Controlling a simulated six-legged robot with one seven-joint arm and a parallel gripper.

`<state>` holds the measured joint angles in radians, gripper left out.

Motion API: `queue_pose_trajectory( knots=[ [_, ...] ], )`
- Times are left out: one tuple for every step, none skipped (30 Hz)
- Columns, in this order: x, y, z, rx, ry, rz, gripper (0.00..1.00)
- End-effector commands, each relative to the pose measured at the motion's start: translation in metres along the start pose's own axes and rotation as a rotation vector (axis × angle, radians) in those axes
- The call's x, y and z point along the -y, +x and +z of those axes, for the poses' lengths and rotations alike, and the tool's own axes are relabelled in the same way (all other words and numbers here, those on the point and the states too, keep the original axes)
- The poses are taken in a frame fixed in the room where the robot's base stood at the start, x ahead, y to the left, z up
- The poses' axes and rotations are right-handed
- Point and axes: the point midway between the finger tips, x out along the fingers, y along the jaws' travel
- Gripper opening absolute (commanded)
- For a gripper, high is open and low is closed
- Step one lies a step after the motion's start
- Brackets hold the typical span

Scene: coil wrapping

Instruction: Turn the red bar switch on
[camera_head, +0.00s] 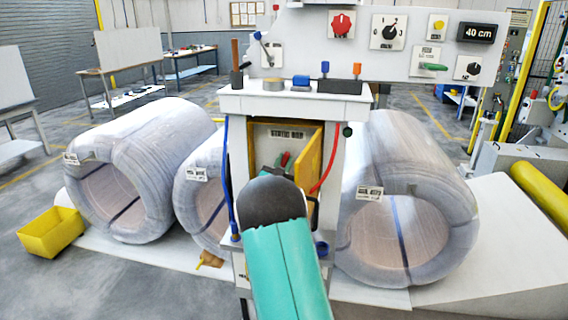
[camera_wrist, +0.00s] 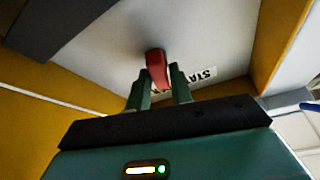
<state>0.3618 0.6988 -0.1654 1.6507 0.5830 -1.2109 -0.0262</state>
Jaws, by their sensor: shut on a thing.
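The red bar switch (camera_wrist: 156,66) sits on the pale back wall inside the open box. My gripper (camera_wrist: 160,84) has its two green fingers on either side of the red bar and is shut on it. In the head view, the red bar (camera_head: 284,158) shows as a small piece inside the box (camera_head: 262,134), and my gripper (camera_head: 279,168) reaches in at it. My arm covers the lower part of the box. Whether the switch stands on or off cannot be told.
The box's yellow door (camera_head: 309,163) stands open at the right. A red cable (camera_head: 326,160) hangs beside it. Above are a shelf (camera_head: 330,88) with small parts and a control panel (camera_head: 400,66). Large wrapped coils (camera_head: 160,125) flank the cabinet on both sides. A yellow bin (camera_head: 50,232) is at far left.

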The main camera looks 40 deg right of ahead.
Motion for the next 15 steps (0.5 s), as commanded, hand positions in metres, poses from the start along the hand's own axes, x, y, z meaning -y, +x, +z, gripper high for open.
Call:
queue_pose_trajectory(
  knots=[
    [0.0008, 0.0001, -0.0001, -0.001, 0.040, 0.016, 0.00],
    [0.0006, 0.0002, -0.0003, -0.001, 0.068, 0.028, 0.00],
    [0.0007, 0.0003, -0.0004, -0.001, 0.102, 0.042, 0.00],
    [0.0005, 0.0003, -0.0005, -0.002, 0.129, 0.053, 0.00],
    [0.0006, 0.0003, -0.0005, -0.002, 0.155, 0.064, 0.00],
    [0.0004, 0.0002, -0.0004, -0.002, 0.190, 0.079, 0.00],
    [0.0006, 0.0002, -0.0004, -0.002, 0.217, 0.089, 0.00],
    [0.0006, 0.0001, -0.0004, -0.002, 0.243, 0.101, 0.00],
    [0.0009, 0.0002, -0.0006, -0.002, 0.278, 0.115, 0.00],
    [0.0007, 0.0003, -0.0006, -0.002, 0.305, 0.126, 0.00],
    [0.0008, 0.0004, -0.0007, -0.002, 0.331, 0.137, 0.00],
    [0.0005, 0.0004, -0.0006, -0.002, 0.367, 0.152, 0.00],
    [0.0006, 0.0004, -0.0006, -0.001, 0.392, 0.162, 0.00],
    [0.0005, 0.0003, -0.0005, -0.001, 0.419, 0.174, 0.00],
    [0.0006, 0.0003, -0.0004, -0.001, 0.454, 0.188, 0.00]
  ],
)
